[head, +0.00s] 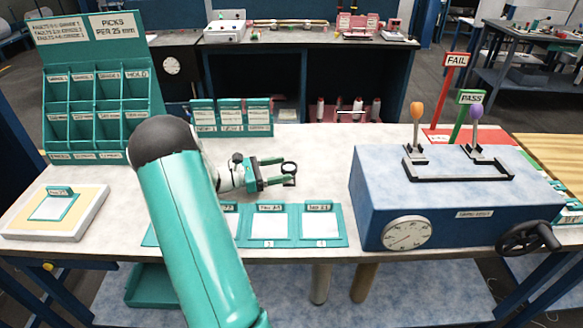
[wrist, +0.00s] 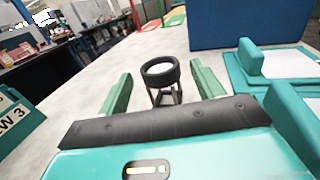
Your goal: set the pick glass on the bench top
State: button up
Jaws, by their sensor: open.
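The pick glass (head: 289,168) is a small black ring lens on a dark stand. In the wrist view the pick glass (wrist: 160,73) appears upright on the pale bench top (wrist: 90,112), lens ring uppermost. My gripper (head: 280,171) is open and low over the bench top (head: 320,160). In the wrist view my gripper's green fingers (wrist: 160,85) lie on either side of the pick glass, with a visible gap on both sides. The foot of the stand is partly hidden by the gripper body.
A teal tray with white cards (head: 291,225) lies in front of the gripper. A blue box with a dial and levers (head: 455,195) stands to the right. Teal card holders (head: 231,119) stand behind, and a pigeonhole rack (head: 100,100) is at left. Bare bench lies behind the pick glass.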

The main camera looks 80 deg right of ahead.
jog(key=v, duration=0.7)
